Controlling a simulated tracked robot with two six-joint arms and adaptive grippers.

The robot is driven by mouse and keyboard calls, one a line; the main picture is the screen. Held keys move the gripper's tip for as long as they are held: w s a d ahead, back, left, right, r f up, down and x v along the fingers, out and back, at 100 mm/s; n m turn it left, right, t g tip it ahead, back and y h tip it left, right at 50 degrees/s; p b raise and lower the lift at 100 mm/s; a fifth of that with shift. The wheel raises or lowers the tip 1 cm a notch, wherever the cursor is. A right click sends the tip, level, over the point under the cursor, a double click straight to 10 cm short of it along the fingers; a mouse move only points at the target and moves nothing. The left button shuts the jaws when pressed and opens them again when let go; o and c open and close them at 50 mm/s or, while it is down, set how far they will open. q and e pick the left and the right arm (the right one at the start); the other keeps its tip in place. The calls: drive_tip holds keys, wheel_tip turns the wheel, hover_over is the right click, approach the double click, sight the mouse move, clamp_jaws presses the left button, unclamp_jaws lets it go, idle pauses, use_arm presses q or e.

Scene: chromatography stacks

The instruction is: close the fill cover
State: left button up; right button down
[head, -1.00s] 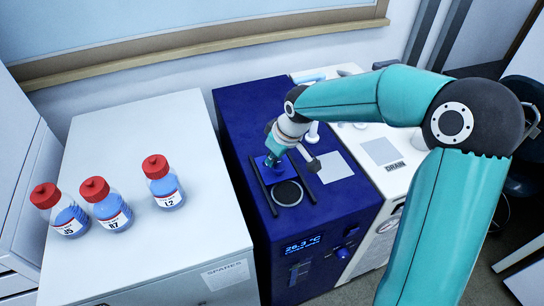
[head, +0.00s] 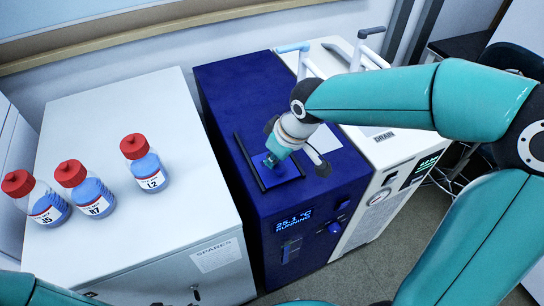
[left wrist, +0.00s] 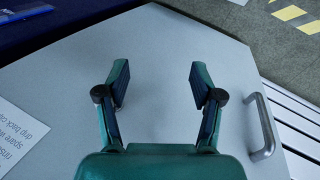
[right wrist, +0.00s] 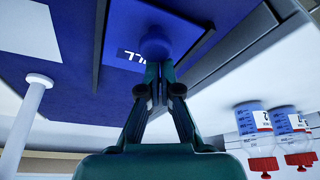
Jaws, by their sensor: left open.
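The fill cover (head: 288,171) is a flat blue plate between two dark rails on top of the dark blue unit (head: 228,84). No round fill opening shows beside it now. In the right wrist view the cover (right wrist: 190,22) has a white label, partly hidden, and a round blue knob (right wrist: 156,46). My right gripper (head: 269,160) is down at the cover. Its fingers (right wrist: 160,70) are together, with their tips at the knob; the knob looks wider than the gap between them. My left gripper (left wrist: 160,85) is open and empty above a pale cabinet top.
Several red-capped bottles with blue liquid (head: 146,162) stand on the white cabinet (head: 120,110) at left. A white unit marked DRAIN (head: 395,150), with pipes at its back, stands right of the blue unit. The blue unit's display (head: 293,220) reads 25.1 °C, RUNNING.

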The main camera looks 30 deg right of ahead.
drive_tip(key=shift+s+f, duration=0.1)
drive_tip(key=shift+s, duration=0.1)
drive_tip(key=v, duration=1.2)
drive_tip(key=shift+w, duration=0.2)
